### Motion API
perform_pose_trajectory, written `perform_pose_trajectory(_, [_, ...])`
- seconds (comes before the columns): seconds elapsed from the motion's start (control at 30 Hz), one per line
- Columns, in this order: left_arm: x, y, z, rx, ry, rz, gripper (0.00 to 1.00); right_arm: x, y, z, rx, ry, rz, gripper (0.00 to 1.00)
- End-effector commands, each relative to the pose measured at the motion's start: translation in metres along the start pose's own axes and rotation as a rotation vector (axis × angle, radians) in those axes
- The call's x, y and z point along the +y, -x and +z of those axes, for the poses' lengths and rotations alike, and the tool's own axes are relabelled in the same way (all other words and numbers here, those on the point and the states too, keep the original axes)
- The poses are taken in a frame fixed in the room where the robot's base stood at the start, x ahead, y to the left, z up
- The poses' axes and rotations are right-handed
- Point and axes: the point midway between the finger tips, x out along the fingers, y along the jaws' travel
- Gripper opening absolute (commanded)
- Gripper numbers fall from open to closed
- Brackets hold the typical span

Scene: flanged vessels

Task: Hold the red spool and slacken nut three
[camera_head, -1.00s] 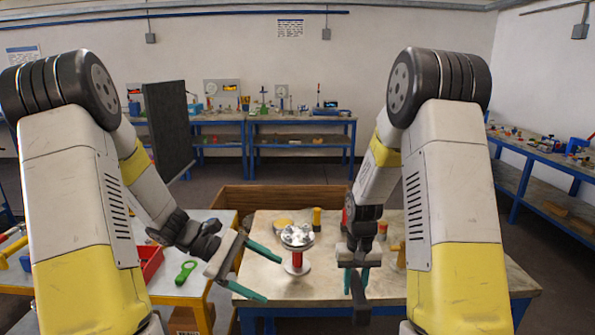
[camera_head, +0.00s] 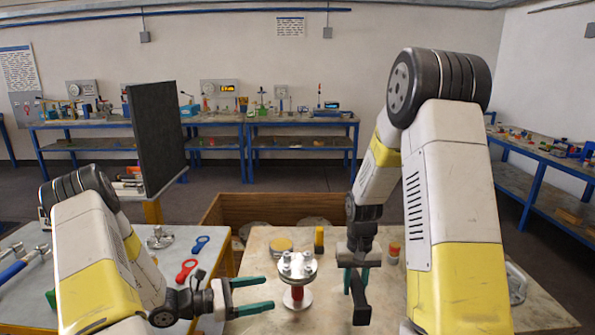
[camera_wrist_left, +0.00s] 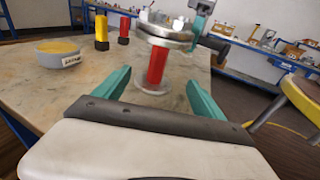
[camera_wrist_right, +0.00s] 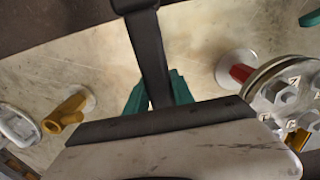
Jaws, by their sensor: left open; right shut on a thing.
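The red spool (camera_head: 298,294) stands upright on the workbench (camera_head: 262,250), with a round silver flange (camera_head: 296,266) bearing several nuts on top. My left gripper (camera_head: 271,294) is open and level just left of the spool, fingers pointing at it. In the left wrist view the red spool (camera_wrist_left: 156,66) stands beyond the two teal fingertips, not touched. My right gripper (camera_head: 358,279) is shut on a dark wrench (camera_head: 361,302) right of the spool, apart from it. The wrench (camera_wrist_right: 148,50) also shows in the right wrist view. Marks on the flange are too small to tell which nut is three.
A yellow-topped tub (camera_head: 281,245) and a yellow-and-black cylinder (camera_head: 319,240) stand behind the spool. A side table at left carries red (camera_head: 186,270) and blue (camera_head: 200,243) ring-ended tools. A dark upright panel (camera_head: 156,135) stands beyond it.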

Motion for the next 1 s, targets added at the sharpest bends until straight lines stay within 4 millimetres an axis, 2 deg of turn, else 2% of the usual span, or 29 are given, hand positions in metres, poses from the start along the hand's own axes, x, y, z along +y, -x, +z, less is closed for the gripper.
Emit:
perform_pose_trajectory(0.17, [0.001,-0.009,-0.001,-0.004,0.005,0.004,0.8,0.0,0.001,0.0,0.001,0.0,0.0,0.0])
perform_pose_trajectory(0.7, [0.0,-0.08,-0.001,-0.003,0.004,0.002,0.8,0.0,0.001,0.0,0.001,0.0,0.0,0.0])
perform_pose_trajectory(1.0, [0.001,-0.099,-0.001,-0.002,0.004,0.004,0.8,0.0,0.001,0.0,0.001,0.0,0.0,0.0])
